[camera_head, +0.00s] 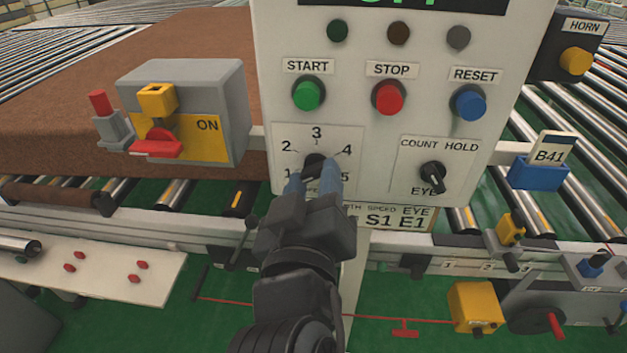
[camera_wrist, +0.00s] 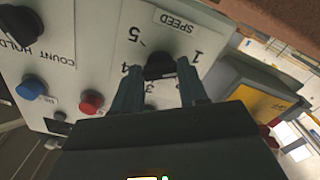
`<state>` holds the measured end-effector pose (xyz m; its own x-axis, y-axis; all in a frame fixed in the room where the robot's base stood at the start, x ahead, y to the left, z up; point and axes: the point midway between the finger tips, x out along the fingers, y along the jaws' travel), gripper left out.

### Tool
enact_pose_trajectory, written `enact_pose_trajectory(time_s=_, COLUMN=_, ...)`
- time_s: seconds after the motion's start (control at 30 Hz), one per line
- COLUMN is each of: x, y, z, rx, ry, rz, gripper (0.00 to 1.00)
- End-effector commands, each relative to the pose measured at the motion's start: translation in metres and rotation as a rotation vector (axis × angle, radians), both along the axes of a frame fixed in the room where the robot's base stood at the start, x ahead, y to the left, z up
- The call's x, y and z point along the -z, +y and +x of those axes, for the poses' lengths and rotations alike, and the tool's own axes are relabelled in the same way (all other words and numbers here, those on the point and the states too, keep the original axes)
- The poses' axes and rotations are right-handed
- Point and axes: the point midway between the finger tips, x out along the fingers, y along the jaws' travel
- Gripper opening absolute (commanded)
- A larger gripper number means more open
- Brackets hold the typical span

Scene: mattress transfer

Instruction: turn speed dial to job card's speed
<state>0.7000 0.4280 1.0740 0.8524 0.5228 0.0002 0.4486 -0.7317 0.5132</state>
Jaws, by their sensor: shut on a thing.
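The black speed dial (camera_head: 316,160) sits on the white control panel inside a printed scale from 1 to 5. My gripper (camera_head: 314,178) is shut on the dial, one finger on each side. The dial's pointer is hidden or too small to read. The job card (camera_head: 398,218) below the panel shows SPEED and EYE headings with "S1 E1" under them; its left part is hidden behind my gripper.
START (camera_head: 308,94), STOP (camera_head: 388,97) and RESET (camera_head: 469,104) buttons are above the dial. The COUNT HOLD/EYE knob (camera_head: 432,176) is to its right. A grey box with a red switch (camera_head: 157,145) marked ON stands left. A brown mattress (camera_head: 60,120) lies behind on rollers.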

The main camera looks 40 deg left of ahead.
Motion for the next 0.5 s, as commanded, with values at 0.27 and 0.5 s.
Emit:
enact_pose_trajectory(time_s=0.27, x=0.0001, y=0.0002, z=-0.0002, rx=0.0, ry=-0.001, rz=-0.001, gripper=0.57)
enact_pose_trajectory(time_s=0.5, x=0.0001, y=0.0001, z=-0.0002, rx=0.0, ry=0.0, rz=0.0, gripper=0.68)
